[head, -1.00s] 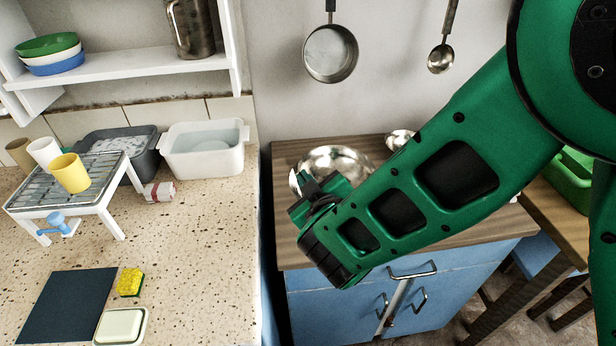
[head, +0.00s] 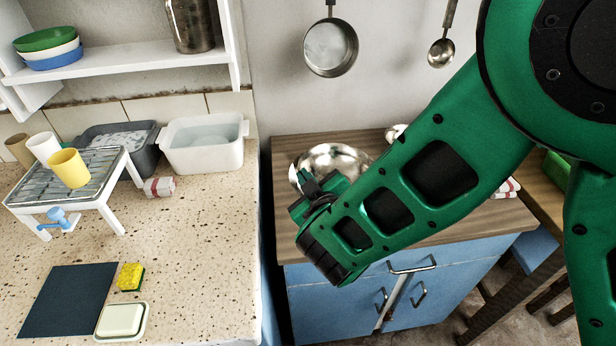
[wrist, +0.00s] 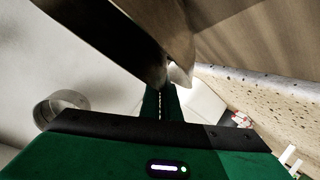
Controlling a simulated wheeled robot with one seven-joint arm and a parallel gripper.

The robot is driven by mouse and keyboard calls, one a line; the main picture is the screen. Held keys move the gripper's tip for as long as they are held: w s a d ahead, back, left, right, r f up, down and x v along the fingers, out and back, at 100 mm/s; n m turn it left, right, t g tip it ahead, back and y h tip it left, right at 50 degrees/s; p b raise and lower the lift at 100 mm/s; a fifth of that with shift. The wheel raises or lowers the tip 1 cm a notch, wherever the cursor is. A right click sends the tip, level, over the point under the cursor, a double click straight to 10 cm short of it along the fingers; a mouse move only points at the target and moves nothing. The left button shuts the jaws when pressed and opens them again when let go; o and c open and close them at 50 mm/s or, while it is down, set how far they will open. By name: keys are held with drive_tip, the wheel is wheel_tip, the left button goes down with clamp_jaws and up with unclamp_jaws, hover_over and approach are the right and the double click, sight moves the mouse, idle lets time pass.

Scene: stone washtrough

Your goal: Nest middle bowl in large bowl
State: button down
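A shiny metal bowl (head: 337,158), which I take as the large bowl, sits on the wooden cabinet top, its near side hidden by my arm. My gripper (head: 312,186) is at its front left rim. In the wrist view, the fingers (wrist: 162,98) are close together, and a dark-to-grey curved metal surface (wrist: 165,25) meets their tips. It looks like the middle bowl, pinched by its rim and extending out of frame. In the head view the held bowl is mostly hidden, so I cannot tell whether it touches the large bowl. A smaller metal bowl (head: 394,131) shows partly behind my arm.
A pan (head: 331,48) and ladle (head: 441,52) hang on the wall behind. The cabinet top is clear left of the bowl.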

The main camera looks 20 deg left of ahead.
drive_tip(key=shift+f, duration=0.2)
drive_tip(key=shift+f, duration=0.35)
drive_tip(key=shift+f, duration=0.2)
drive_tip(key=c, duration=1.5)
unclamp_jaws()
drive_tip(key=shift+r, duration=3.5)
